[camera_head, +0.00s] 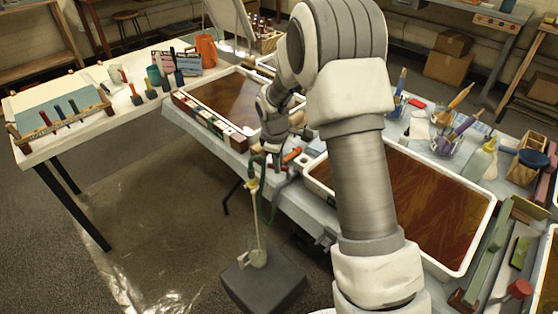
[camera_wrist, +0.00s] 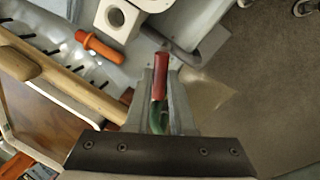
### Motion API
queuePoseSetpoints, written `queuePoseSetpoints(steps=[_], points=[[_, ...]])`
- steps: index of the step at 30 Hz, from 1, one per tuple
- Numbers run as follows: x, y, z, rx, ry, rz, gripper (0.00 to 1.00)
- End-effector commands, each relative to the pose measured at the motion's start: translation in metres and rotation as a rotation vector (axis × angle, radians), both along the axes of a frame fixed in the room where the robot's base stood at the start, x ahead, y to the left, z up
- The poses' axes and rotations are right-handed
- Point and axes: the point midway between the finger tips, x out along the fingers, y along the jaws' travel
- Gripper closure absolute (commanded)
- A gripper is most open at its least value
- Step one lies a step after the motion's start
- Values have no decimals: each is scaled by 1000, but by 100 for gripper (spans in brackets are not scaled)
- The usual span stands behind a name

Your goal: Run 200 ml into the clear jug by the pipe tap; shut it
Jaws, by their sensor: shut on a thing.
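The clear jug (camera_head: 258,258) stands small and low on a dark block (camera_head: 262,288) in the head view. It looks faintly greenish; its marks and level are too small to read. The green pipe tap (camera_head: 252,184) is above it at the table's front edge, and a thin pale line runs down from it to the jug; I cannot tell whether this is liquid or a tube. My gripper (camera_wrist: 160,78) is shut on the red tap handle (camera_wrist: 159,80) in the wrist view, with green (camera_wrist: 156,118) showing behind it.
Two trays of brown liquid, one behind left (camera_head: 187,96) and one right (camera_head: 492,208), flank my arm. An orange-handled tool (camera_wrist: 100,47) and a white block with a hole (camera_wrist: 117,17) lie near my gripper. The floor left of the dark block is clear.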

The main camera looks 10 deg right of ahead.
Motion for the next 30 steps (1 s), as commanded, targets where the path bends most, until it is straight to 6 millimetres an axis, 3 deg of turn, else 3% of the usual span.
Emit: queuePoseSetpoints(steps=[5, 6, 11, 22, 26, 30], points=[[0, 0, 0, 0, 0, -1, 100], [0, 0, 0, -1, 0, -2, 76], [0, 0, 0, -1, 0, -2, 48], [0, 0, 5, 0, -1, -3, 48], [-3, 2, 24, 1, -3, -4, 48], [-8, 5, 56, 1, -6, -2, 48]])
